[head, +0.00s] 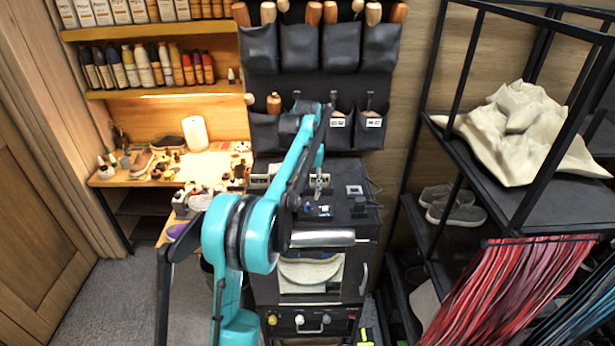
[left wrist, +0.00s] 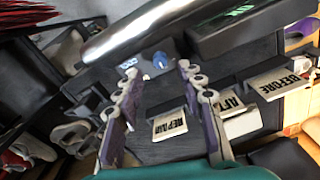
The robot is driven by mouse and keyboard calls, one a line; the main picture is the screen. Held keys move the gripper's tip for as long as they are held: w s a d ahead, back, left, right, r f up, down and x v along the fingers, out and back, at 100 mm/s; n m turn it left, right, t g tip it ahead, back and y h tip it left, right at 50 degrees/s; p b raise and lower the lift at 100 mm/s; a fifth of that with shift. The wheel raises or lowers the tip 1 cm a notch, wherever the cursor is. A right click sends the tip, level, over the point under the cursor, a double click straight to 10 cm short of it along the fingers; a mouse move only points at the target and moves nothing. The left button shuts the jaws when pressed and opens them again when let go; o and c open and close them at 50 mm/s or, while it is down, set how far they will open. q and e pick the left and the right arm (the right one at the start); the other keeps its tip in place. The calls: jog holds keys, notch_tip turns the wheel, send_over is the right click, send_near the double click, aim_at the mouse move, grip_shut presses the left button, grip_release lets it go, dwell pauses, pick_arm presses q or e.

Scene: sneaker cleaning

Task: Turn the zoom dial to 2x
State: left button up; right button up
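A small blue dial (left wrist: 160,60) sits on a dark panel beside a shiny metal cylinder in the left wrist view. In the head view a bluish spot (head: 308,208) shows on top of the black cabinet, too small to read. My left gripper (head: 318,188) reaches down over the cabinet top in the head view. In the left wrist view the left gripper (left wrist: 158,71) is open, with its fingertips on either side of the dial's position in the picture and nothing between them. I cannot tell whether they touch it. Any zoom markings are unreadable. My right gripper is not visible.
The metal cylinder (head: 322,239) lies along the cabinet's front edge, above a bay with a shoe (head: 311,255). A black rack (head: 470,150) stands to the right and a cluttered wooden bench (head: 215,165) to the left.

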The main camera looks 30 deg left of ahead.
aim_at(308, 205)
pick_arm(q)
notch_tip(308, 205, up, 7)
jog(key=shift+d+f, duration=0.1)
jog(key=shift+f, duration=0.1)
dwell(0.5)
jog(key=s+d+f+m+t+b, duration=0.2)
jog(key=s+d+f+t+b, duration=0.2)
jog(key=s+d+f+b, duration=1)
jog(key=s+d+f+t+b, duration=0.1)
jog(key=s+d+f+b, duration=0.1)
jog(key=s+f+b, duration=0.2)
jog(key=s+d+f+m+t+b, duration=0.1)
jog(key=s+f+b, duration=0.3)
jog(key=f, duration=0.7)
jog(key=s+d+f+t+b, duration=0.1)
jog(key=s+d+f+b, duration=0.3)
jog(key=s+f, duration=0.2)
jog(key=shift+f+b, duration=0.35)
jog(key=shift+f, duration=0.5)
